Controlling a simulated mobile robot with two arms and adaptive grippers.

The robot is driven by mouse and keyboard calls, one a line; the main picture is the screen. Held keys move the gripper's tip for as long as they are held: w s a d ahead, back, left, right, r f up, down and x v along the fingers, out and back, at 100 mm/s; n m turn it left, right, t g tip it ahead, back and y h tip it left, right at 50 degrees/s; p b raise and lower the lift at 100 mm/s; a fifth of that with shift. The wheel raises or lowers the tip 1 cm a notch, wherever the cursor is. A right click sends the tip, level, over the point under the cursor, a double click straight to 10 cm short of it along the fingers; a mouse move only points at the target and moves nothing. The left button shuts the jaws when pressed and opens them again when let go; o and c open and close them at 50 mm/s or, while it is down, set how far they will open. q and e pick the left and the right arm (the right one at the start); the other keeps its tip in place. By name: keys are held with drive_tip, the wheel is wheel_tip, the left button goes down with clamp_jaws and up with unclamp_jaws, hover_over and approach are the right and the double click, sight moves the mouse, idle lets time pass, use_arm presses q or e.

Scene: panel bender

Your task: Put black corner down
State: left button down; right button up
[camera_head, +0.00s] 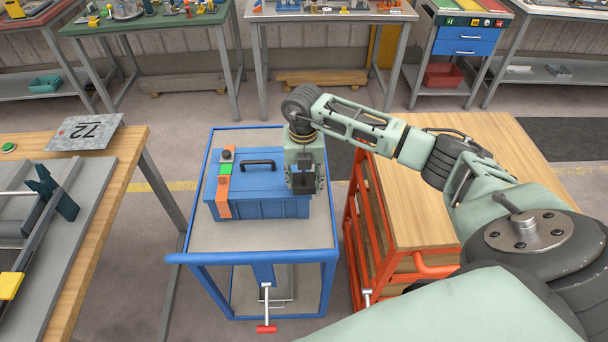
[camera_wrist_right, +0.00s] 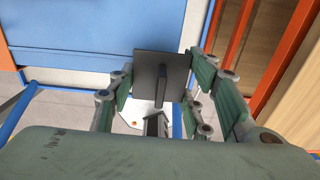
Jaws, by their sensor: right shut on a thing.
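The black corner (camera_wrist_right: 176,68) is a dark, flat plate with an upright rib. It sits between the green-grey fingers of my right gripper (camera_wrist_right: 160,88), which is shut on it. In the head view my right gripper (camera_head: 305,184) points down at the right end of the blue toolbox (camera_head: 263,190), over the right side of the blue trolley (camera_head: 283,238). A dark part of the corner (camera_head: 304,177) shows there. I cannot tell whether the corner touches the toolbox. My left gripper is not in view.
A red cart with a wooden top (camera_head: 480,130) stands right of the trolley. The trolley's grey top is bare in front of the toolbox. Workbenches line the back.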

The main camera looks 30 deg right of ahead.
drive_tip(key=shift+f, duration=0.25)
drive_tip(key=shift+f+b, duration=0.5)
drive_tip(key=shift+b, duration=0.1)
drive_tip(key=o, duration=0.9)
drive_tip(key=shift+o, duration=0.2)
drive_tip(key=shift+r+p, duration=0.5)
drive_tip(key=shift+r, duration=0.05)
wheel_tip(320, 180, up, 11)
drive_tip(key=b, duration=0.4)
drive_tip(key=shift+f, duration=0.1)
drive_tip(key=shift+r, duration=0.75)
drive_tip(key=shift+a+f, duration=0.1)
